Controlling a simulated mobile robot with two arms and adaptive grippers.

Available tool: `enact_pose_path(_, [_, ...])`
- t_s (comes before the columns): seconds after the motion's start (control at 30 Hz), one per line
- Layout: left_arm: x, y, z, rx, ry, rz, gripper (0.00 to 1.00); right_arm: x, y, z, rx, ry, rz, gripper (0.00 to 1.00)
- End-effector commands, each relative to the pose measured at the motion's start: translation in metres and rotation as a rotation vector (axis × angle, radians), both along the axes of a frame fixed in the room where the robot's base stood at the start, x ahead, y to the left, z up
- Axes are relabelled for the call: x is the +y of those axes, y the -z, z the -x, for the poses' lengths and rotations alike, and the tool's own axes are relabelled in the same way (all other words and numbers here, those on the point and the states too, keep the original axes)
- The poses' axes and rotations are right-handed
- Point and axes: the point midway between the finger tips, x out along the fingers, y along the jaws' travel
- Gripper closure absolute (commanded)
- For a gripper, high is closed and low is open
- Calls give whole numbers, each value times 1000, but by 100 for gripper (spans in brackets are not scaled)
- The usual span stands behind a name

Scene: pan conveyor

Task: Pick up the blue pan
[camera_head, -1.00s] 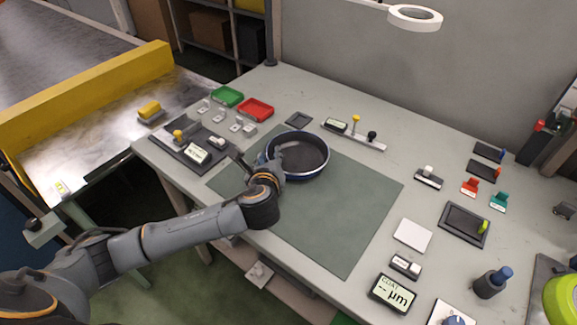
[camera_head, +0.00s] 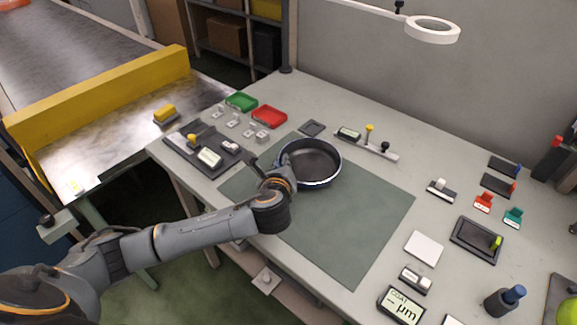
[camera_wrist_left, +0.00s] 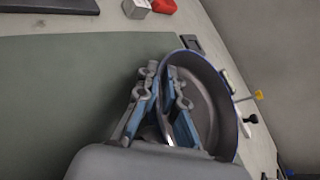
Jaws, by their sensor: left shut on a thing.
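The blue pan (camera_head: 318,160), dark inside with a blue rim, is at the back left of the grey-green mat (camera_head: 345,225). I cannot tell whether its base touches the mat. My left gripper (camera_head: 278,180) is at the pan's near left side. In the left wrist view the two fingers of my left gripper (camera_wrist_left: 160,108) are shut on the wall of the pan (camera_wrist_left: 212,105), one finger inside and one outside. The gripper hides part of the near rim. My right gripper is not in view.
Green (camera_head: 241,102) and red trays (camera_head: 269,117) stand behind left of the pan. A dark fixture board (camera_head: 180,150) lies to the left. A gauge bar with knobs (camera_head: 378,148) lies behind right. The conveyor (camera_head: 75,50) with a yellow guard (camera_head: 100,95) is at far left.

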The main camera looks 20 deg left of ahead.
Motion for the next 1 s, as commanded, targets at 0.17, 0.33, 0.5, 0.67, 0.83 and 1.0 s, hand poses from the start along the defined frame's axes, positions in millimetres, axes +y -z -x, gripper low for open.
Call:
enact_pose_path(0.17, [0, -19, -1, -9, 1, 3, 100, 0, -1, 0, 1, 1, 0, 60])
enact_pose_path(0.33, [-9, -48, 9, -10, 5, 6, 100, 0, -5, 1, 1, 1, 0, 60])
enact_pose_path(0.5, [-26, -88, 37, -12, 5, 8, 100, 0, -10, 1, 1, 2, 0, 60])
enact_pose_path(0.67, [-47, -107, 70, -7, 7, 8, 100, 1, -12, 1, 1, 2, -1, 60])
enact_pose_path(0.83, [-64, -121, 98, -7, 5, 8, 100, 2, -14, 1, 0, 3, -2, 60])
enact_pose_path(1.0, [-72, -128, 113, -7, 3, 5, 100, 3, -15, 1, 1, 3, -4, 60])
